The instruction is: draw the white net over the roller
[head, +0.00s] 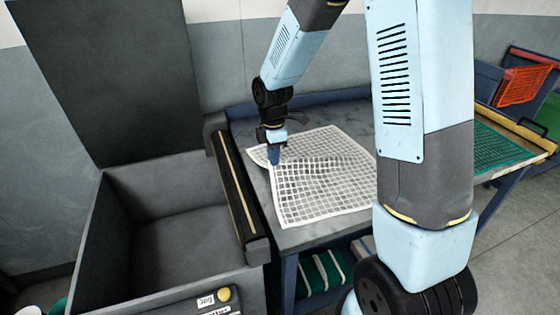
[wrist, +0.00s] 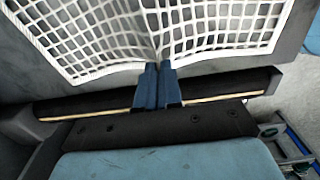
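The white net (head: 318,180) lies on the grey table top, its left edge toward the roller. My gripper (head: 274,162) is at that left edge, pointing down. In the wrist view the blue fingers of my gripper (wrist: 158,84) are together on the hem of the net (wrist: 90,35). The mesh gathers into a fold there and rises a little from the table. The dark roller (head: 237,190) with a yellow stripe runs along the table's left side. It also shows in the wrist view (wrist: 225,93), passing behind the fingers. The net's far right part is hidden behind my arm.
A deep dark bin (head: 95,225) with its lid (head: 108,75) raised stands left of the roller, and its inside looks empty. A green net (head: 495,147) lies on a yellow-edged table at the right.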

